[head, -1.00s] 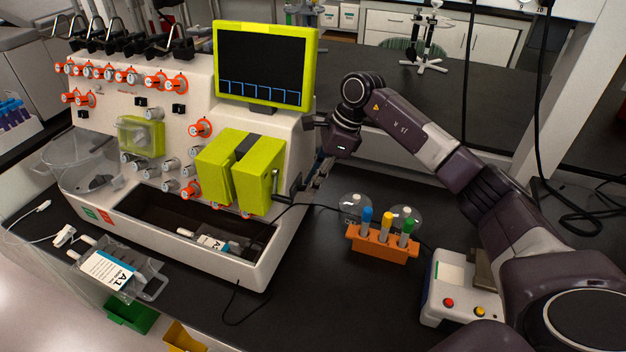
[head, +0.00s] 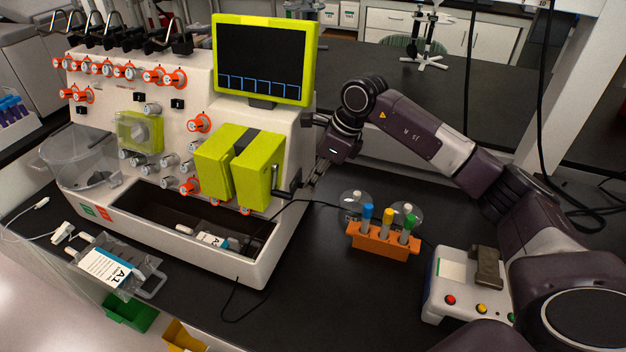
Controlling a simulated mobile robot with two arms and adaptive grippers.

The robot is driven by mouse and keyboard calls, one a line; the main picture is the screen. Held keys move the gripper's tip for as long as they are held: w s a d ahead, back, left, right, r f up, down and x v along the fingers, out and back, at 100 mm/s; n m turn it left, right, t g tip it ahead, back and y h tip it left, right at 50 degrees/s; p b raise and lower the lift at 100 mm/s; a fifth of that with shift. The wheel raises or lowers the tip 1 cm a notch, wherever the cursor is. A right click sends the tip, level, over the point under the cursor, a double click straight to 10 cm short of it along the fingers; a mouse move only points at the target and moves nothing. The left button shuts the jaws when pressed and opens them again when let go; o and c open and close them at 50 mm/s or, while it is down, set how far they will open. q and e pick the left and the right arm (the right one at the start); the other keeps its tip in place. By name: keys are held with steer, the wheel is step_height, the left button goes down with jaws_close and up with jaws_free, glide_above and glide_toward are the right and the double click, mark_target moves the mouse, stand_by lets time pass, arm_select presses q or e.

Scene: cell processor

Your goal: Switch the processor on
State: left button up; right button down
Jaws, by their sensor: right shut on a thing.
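The cell processor (head: 285,135) is a large white machine on the black bench, left of centre in the head view. Its lime-framed screen (head: 262,62) is dark with a row of blue-outlined boxes along the bottom. My right gripper (head: 311,181) reaches down close against the processor's right side, behind the lime pump housing (head: 228,165) and its black crank. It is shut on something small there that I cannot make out. The fingertips are partly hidden, and no power switch can be seen clearly. My left gripper is not in view.
An orange rack (head: 383,243) with three capped tubes stands right of the processor, below my right arm. A white device (head: 455,290) with red and yellow buttons stands near my arm. A black cable crosses the bench. Bag A1 (head: 108,268) hangs at the front edge.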

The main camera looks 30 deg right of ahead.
steer(key=shift+s+a+r+m+t+h+b, duration=0.15)
steer(key=shift+a+m+h+b, duration=0.25)
steer(key=shift+m, duration=0.55)
steer(key=shift+s+a+f+m+t+h+b, duration=0.1)
steer(key=shift+s+a+m+t+h+b, duration=0.25)
steer(key=shift+m, duration=0.65)
steer(key=shift+a+r+m+t+h+b, duration=0.2)
steer(key=shift+m+b, duration=0.35)
steer(key=shift+m, duration=0.4)
steer(key=shift+f, duration=0.15)
steer(key=shift+d, duration=0.1)
steer(key=c, duration=2.1)
jaws_free()
steer(key=v, duration=1.2)
steer(key=shift+w, duration=0.1)
